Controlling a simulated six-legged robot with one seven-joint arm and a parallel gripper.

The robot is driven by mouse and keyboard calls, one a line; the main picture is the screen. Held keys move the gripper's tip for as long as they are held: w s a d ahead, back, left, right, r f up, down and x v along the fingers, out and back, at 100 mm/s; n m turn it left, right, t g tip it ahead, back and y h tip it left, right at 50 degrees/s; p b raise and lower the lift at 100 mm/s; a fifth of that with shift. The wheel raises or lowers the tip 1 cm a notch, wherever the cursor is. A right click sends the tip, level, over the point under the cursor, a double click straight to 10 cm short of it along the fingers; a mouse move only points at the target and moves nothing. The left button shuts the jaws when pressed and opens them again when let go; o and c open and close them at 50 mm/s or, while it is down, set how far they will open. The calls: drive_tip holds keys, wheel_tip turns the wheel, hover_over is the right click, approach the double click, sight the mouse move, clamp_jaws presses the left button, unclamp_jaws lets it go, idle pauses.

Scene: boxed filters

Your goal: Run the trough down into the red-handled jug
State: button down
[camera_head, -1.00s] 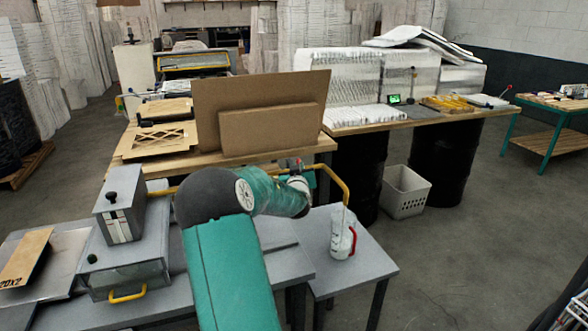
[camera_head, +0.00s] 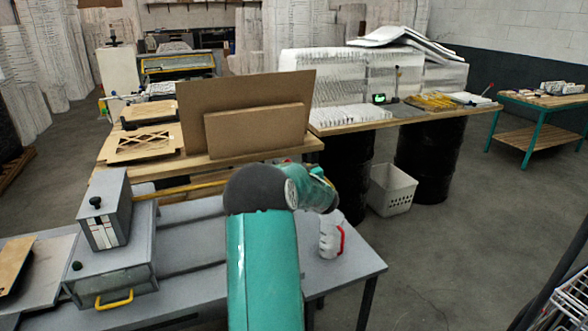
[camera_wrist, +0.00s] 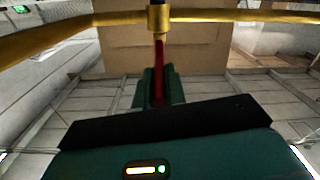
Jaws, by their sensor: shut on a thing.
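The white jug with a red handle (camera_head: 332,238) stands upright on the grey bench, just below the end of my arm. A grey box with a yellow front handle (camera_head: 112,275), perhaps the trough, sits at left. A yellow pipe (camera_head: 190,189) runs from behind it toward my arm, which hides its middle and most of its outlet. In the wrist view the yellow pipe (camera_wrist: 220,15) crosses the top, with a red lever (camera_wrist: 159,70) hanging from its brass collar. My gripper (camera_wrist: 159,92) is shut on the red lever. The jug's contents cannot be made out.
A grey unit with a black knob (camera_head: 104,210) stands on the box. Brown cardboard panels (camera_head: 245,100) stand on the wooden table behind the arm. A white basket (camera_head: 391,190) is on the floor at right. A wire rack (camera_head: 570,300) edges in at lower right. The floor between is clear.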

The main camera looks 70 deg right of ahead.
drive_tip(key=c, duration=1.5)
unclamp_jaws()
drive_tip(key=shift+o, duration=0.2)
drive_tip(key=shift+s, duration=0.1)
drive_tip(key=v, duration=1.3)
drive_tip(key=shift+s+a, duration=0.25)
drive_tip(key=shift+a, duration=0.05)
drive_tip(key=shift+w+r, duration=0.1)
drive_tip(key=shift+w, duration=0.05)
